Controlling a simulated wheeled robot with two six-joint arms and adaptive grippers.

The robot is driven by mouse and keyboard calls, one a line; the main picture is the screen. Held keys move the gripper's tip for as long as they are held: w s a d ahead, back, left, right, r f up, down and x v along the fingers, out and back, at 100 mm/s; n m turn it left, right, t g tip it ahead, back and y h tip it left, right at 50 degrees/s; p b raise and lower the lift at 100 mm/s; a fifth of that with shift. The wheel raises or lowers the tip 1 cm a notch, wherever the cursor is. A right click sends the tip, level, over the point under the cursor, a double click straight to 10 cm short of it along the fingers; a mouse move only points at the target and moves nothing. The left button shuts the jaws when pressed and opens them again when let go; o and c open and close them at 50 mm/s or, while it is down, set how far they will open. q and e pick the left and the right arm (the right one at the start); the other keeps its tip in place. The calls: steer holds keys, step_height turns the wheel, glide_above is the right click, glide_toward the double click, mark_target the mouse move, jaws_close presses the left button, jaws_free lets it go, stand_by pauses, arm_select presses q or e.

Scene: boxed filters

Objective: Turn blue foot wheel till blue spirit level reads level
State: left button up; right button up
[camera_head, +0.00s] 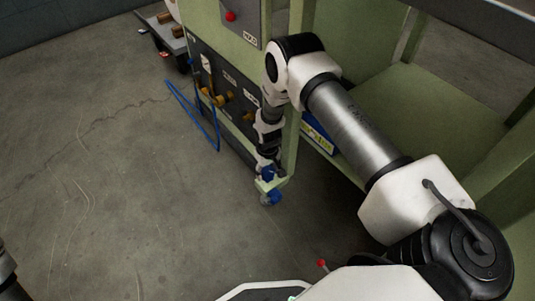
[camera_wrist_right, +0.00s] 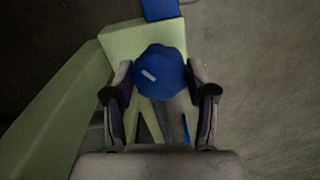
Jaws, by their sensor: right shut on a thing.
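The blue foot wheel (camera_wrist_right: 160,72) is a rounded, lobed knob with a pale mark on its top, at the corner of the green frame. It also shows in the head view (camera_head: 267,173), low at the foot of the green post. My right gripper (camera_wrist_right: 160,84) reaches down from above, shut on the wheel with one finger on each side. It is small and partly hidden in the head view (camera_head: 268,164). A blue block (camera_wrist_right: 161,9) lies beyond the wheel; I cannot tell whether it is the spirit level, and no bubble is readable. My left gripper is not in view.
The green cabinet frame (camera_head: 291,130) stands beside my right arm, with an open shelf (camera_head: 420,110) to the right. A blue hose (camera_head: 195,120) hangs to the floor left of the cabinet. A cart (camera_head: 172,40) stands at the back. The floor (camera_head: 110,190) at left is clear.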

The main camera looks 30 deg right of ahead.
mark_target(267, 171)
steer(key=m+p, duration=0.3)
steer(key=m, duration=0.1)
steer(key=shift+r+m, duration=0.15)
steer(key=shift+m, duration=0.15)
steer(key=shift+m+p, duration=1)
steer(key=shift+m, duration=1.3)
steer(key=shift+f, duration=0.2)
steer(key=o, duration=1.2)
steer(key=shift+c, duration=0.2)
step_height(267, 171, up, 12)
